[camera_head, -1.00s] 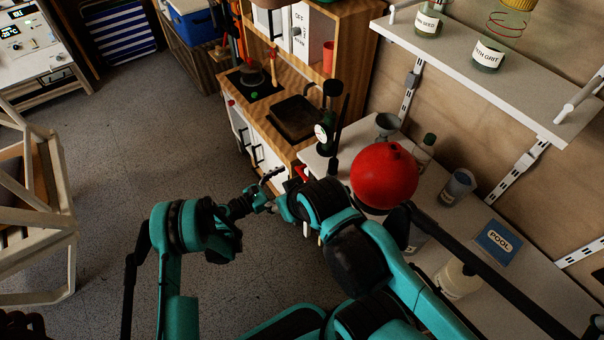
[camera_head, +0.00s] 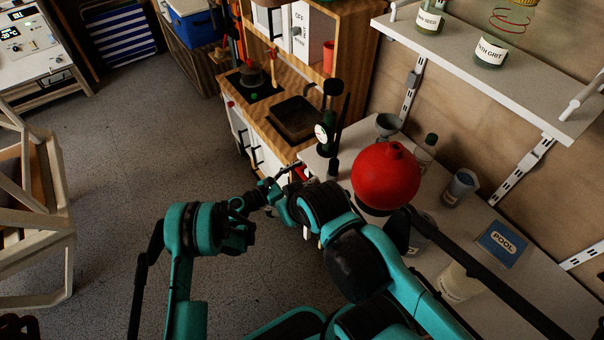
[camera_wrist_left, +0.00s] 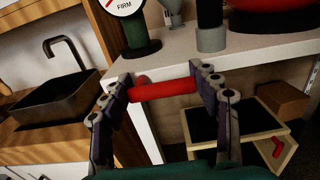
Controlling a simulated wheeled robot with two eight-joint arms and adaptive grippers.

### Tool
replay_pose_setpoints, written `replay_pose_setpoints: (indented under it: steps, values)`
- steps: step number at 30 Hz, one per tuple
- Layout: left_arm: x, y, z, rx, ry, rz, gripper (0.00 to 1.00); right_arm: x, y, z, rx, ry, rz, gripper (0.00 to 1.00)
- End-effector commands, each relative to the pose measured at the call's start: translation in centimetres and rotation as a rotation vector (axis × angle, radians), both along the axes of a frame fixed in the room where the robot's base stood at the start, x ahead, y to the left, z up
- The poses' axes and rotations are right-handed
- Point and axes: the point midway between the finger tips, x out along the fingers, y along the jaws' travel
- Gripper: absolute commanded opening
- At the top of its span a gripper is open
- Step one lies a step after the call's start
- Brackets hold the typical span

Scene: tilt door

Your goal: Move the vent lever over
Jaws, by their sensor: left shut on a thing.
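A short red bar (camera_wrist_left: 165,90), which I take to be the vent lever, sits at the front edge of the white bench. My left gripper (camera_wrist_left: 165,95) is shut around this bar, with one jaw at each end of it. In the head view my left gripper (camera_head: 277,182) reaches up and right to the bench corner, where a little red (camera_head: 302,172) shows. The lever is mostly hidden there. My right arm comes in from the lower right; its fingers cannot be made out clearly.
A red round vessel (camera_head: 386,172) stands on the white bench (camera_head: 420,215) beside a dial marked FIRM (camera_wrist_left: 125,5). The wooden play kitchen with a dark sink (camera_head: 295,119) is to the left. A small open wooden box (camera_wrist_left: 240,150) is below the bench.

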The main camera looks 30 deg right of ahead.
Motion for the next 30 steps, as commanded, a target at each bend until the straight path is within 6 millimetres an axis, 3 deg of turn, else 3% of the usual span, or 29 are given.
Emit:
replay_pose_setpoints:
  steps: [13,30]
  values:
    - [-0.1,0.0,-0.3,0.01,-0.124,0.0,0.32,0.0,0.0,0.0,0.0,0.0,0.0,0.5]
    - [0.1,0.0,-1.6,0.05,-0.638,0.0,0.32,0.0,0.0,0.0,0.0,0.0,0.0,0.5]
